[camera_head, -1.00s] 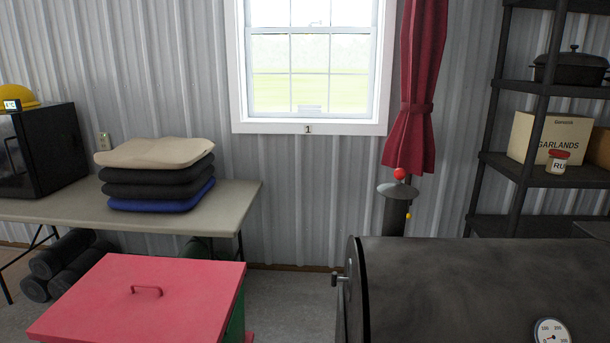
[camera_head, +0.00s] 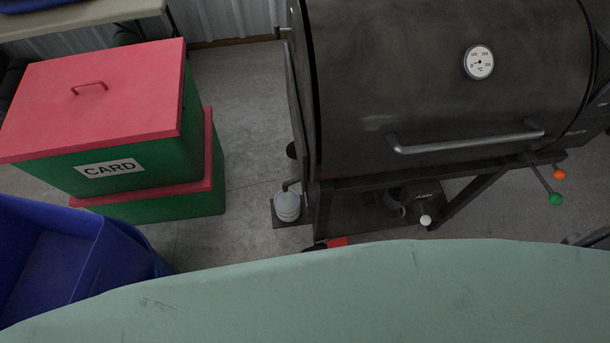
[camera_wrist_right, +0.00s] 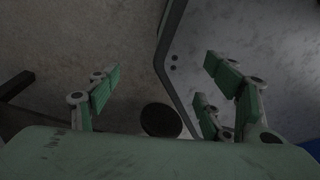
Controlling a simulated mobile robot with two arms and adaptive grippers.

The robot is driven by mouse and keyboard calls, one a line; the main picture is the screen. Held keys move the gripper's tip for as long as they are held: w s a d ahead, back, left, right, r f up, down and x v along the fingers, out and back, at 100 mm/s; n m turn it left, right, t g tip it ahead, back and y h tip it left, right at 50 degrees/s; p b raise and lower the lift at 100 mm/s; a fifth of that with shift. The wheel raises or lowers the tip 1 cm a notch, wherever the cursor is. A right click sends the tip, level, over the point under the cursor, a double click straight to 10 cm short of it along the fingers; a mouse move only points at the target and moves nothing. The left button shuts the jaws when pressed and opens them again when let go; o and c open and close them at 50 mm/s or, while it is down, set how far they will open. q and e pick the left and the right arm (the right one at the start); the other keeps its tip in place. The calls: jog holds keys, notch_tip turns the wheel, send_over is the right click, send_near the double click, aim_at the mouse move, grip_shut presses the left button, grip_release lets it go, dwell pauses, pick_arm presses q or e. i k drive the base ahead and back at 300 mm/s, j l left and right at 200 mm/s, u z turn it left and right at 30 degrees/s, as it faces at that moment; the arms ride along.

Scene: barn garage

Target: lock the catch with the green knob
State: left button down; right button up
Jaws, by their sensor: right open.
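The green knob (camera_head: 555,199) is in the head view at the right, at the end of a thin rod. The rod slants down from under the front edge of the black grill (camera_head: 420,90). An orange knob (camera_head: 559,174) ends a second rod just above it. The catch itself cannot be made out clearly. My right gripper (camera_wrist_right: 163,90) shows in the right wrist view, its green-padded fingers wide apart with nothing between them. The green knob does not show there. My left gripper is in neither view.
A grey handle (camera_head: 465,143) and a dial (camera_head: 479,62) are on the grill's lid. A white knob (camera_head: 426,220) shows low under the grill. Green boxes with red lids (camera_head: 95,90) and a blue bin (camera_head: 70,260) stand at left. Bare floor (camera_head: 235,100) lies between boxes and grill.

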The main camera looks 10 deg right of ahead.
aim_at(544, 183)
jog(key=l+z, duration=0.1)
jog(key=z, duration=1.55)
